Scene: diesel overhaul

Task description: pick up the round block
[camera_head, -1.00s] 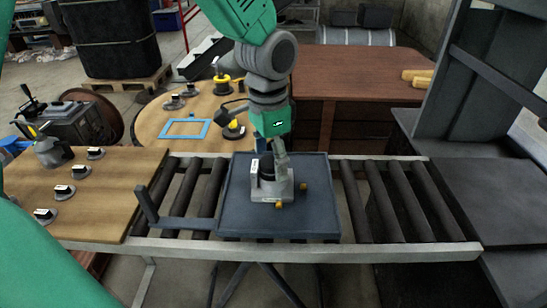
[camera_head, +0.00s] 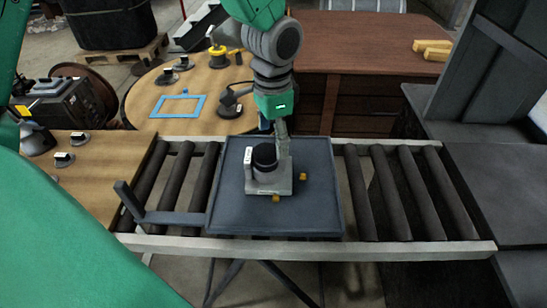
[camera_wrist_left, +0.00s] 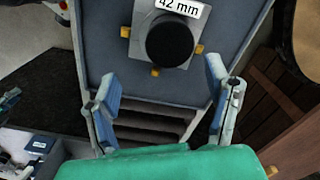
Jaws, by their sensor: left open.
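The round block (camera_head: 264,158) is a black cylinder set upright in a grey block-shaped holder (camera_head: 270,188) on the dark tray (camera_head: 230,220). In the left wrist view the round block (camera_wrist_left: 172,42) shows its dark round top, beside a label reading "42 mm". My left gripper (camera_head: 281,150) is just behind and right of the holder in the head view. In the left wrist view my left gripper (camera_wrist_left: 160,78) has its two blue-grey fingers spread wide. The round block is beyond the fingertips, not between them. My right gripper is in neither view.
The tray lies on a roller conveyor (camera_head: 405,195) with a dark angled bar (camera_head: 165,217) to its left. Small yellow pieces (camera_head: 303,177) sit by the holder. A wooden table (camera_head: 185,125) behind carries a blue frame (camera_head: 178,106) and several black-knobbed blocks.

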